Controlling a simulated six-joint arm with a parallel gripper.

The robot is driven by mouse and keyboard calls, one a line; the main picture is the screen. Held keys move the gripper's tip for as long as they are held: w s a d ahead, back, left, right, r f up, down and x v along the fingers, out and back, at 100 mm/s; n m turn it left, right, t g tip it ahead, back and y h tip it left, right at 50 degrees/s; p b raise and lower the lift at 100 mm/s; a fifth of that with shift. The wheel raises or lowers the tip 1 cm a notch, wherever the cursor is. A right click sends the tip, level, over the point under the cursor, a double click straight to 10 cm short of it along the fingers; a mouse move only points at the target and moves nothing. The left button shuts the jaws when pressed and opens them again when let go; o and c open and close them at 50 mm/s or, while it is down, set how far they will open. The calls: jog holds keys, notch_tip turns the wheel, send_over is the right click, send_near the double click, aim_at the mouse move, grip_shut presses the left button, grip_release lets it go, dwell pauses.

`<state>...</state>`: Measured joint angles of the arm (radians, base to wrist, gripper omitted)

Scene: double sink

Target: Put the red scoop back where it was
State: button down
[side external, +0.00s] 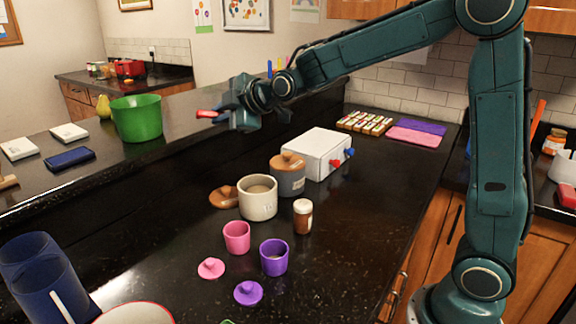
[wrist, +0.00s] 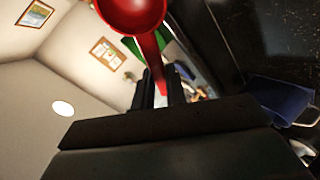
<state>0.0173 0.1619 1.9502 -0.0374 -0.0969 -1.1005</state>
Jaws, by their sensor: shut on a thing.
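The red scoop (side external: 208,114) is held up in the air above the raised ledge, in front of the green pot. In the wrist view, its round bowl (wrist: 132,12) is at the top and its handle runs down between my fingers. My gripper (side external: 226,115) is shut on the handle; its dark fingers (wrist: 160,88) show in the wrist view. On the counter below stand an open cream canister (side external: 258,206) with pale contents, a grey canister (side external: 288,182) with a brown lid on, an open pink cup (side external: 236,237) and an open purple cup (side external: 273,262).
A brown lid (side external: 224,197), a pink lid (side external: 211,268) and a purple lid (side external: 248,293) lie loose. A small brown jar (side external: 302,216) and a white box (side external: 317,154) with knobs stand nearby. The green pot (side external: 137,119) is on the ledge.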

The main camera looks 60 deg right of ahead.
jog(key=d+m, duration=0.1)
jog(key=d, duration=0.1)
jog(key=s+d+g+h, duration=0.1)
jog(key=d, duration=0.2)
jog(key=d+f+m+g, duration=0.1)
jog(key=d, duration=0.1)
jog(key=shift+s+d+m, duration=0.2)
jog(key=shift+m, duration=0.1)
jog(key=s+d+m+g+h, duration=0.1)
jog(key=s+d+m+g, duration=0.25)
jog(key=d, duration=0.35)
jog(key=r+m+g+y, duration=0.1)
jog(key=m+g, duration=0.2)
jog(key=m, duration=0.3)
send_over(339, 196)
jog(key=shift+m+y, duration=0.25)
jog(key=shift+y, duration=0.15)
jog(key=f, duration=0.7)
jog(key=s+f, duration=0.1)
jog(key=f, duration=1.2)
jog(key=shift+s+f, duration=0.2)
jog(key=shift+f, duration=0.15)
jog(key=shift+f, duration=2.15)
